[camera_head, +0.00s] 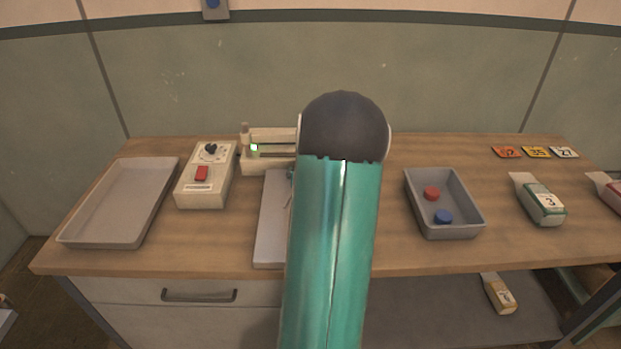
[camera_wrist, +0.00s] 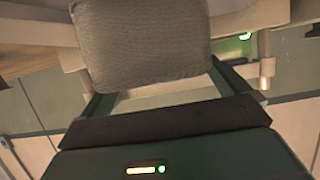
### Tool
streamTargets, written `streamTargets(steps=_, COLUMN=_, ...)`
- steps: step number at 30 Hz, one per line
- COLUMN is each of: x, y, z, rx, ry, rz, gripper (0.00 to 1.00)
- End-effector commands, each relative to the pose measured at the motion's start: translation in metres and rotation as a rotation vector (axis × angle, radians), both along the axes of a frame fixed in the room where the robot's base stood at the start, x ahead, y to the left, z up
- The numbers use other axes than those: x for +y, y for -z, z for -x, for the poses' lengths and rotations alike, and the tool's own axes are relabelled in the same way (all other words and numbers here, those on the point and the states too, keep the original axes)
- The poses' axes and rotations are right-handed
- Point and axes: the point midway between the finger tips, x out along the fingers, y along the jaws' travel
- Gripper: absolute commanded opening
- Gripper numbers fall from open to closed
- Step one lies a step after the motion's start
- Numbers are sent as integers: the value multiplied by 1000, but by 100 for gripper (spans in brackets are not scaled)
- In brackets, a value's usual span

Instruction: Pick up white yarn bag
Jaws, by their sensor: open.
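A pale grey, woven-looking block with rounded corners, which fits the white yarn bag (camera_wrist: 145,40), fills the upper middle of the wrist view. My gripper (camera_wrist: 155,78) is open, with its two dark green fingers apart. The bag's near edge lies between or just beyond the fingers. I cannot tell whether they touch it. In the head view, my green arm covers the middle of the bench, and both the gripper and this bag are hidden behind it.
A cream device with a green light (camera_head: 254,147) stands behind my arm. The bench (camera_head: 390,258) also holds a grey tray (camera_head: 112,205), a control box (camera_head: 205,175), a bin with red and blue discs (camera_head: 443,232) and a packet marked 3 (camera_head: 541,203). Another packet (camera_head: 498,294) lies below.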

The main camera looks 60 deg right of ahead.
Motion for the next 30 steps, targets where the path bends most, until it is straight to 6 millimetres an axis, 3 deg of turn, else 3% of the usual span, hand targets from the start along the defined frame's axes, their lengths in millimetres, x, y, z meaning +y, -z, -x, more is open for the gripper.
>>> streamTargets(steps=10, x=-10, y=4, z=-5, rx=0, ry=0, rz=1, gripper=100)
streamTargets(steps=18, x=-10, y=4, z=-5, rx=0, ry=0, rz=1, gripper=49)
streamTargets(steps=20, x=-10, y=3, z=-5, rx=-1, ry=0, rz=3, gripper=44)
streamTargets(steps=30, x=-11, y=-1, z=-7, rx=0, ry=-2, rz=4, gripper=44)
